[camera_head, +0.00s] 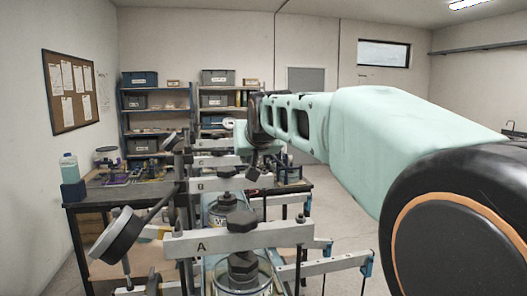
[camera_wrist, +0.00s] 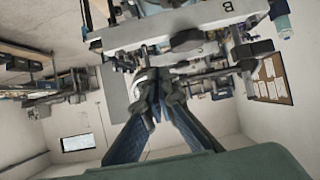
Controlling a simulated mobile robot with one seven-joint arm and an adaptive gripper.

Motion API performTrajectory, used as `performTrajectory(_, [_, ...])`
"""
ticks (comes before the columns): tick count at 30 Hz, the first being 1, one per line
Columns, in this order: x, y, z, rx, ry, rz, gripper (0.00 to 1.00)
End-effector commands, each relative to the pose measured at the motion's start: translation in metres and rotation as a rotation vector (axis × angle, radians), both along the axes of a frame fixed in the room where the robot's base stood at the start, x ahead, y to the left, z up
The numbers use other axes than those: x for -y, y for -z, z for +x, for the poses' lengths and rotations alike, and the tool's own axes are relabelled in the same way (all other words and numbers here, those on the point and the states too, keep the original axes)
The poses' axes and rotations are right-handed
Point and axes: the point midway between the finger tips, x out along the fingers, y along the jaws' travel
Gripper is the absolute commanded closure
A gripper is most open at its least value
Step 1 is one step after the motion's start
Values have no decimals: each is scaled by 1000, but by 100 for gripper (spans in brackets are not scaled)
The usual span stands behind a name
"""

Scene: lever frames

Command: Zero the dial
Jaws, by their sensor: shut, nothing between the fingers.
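Several lever frames stand in a row in the head view. The nearest is frame A (camera_head: 275,236), with frame B (camera_head: 215,184) behind it. A round dark gauge (camera_head: 118,236) hangs at the left of frame A, seen from its side, so its face is hidden. A small white-faced dial (camera_head: 229,123) shows farther back, too small to read. My gripper (camera_wrist: 157,108) is shut and empty in the wrist view, where the scene looks upside down. A pale round shape by its fingertips is partly covered by them; I cannot tell whether they touch it. Frame B (camera_wrist: 185,22) spans the top there.
A workbench (camera_head: 75,207) with a bottle (camera_head: 69,168) and small items is at the left. Shelves with bins (camera_head: 140,79) stand at the back wall. Rods with blue ends (camera_head: 367,264) jut out at the right of the frames. Floor at the right is partly hidden by my arm.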

Motion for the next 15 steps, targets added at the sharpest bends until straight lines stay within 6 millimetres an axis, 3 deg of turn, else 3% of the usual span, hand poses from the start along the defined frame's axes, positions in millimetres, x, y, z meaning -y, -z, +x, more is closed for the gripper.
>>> performTrajectory(6, [-4, 16, 16, 0, 2, 1, 100])
performTrajectory(15, [-6, 20, 21, 1, 0, 1, 100])
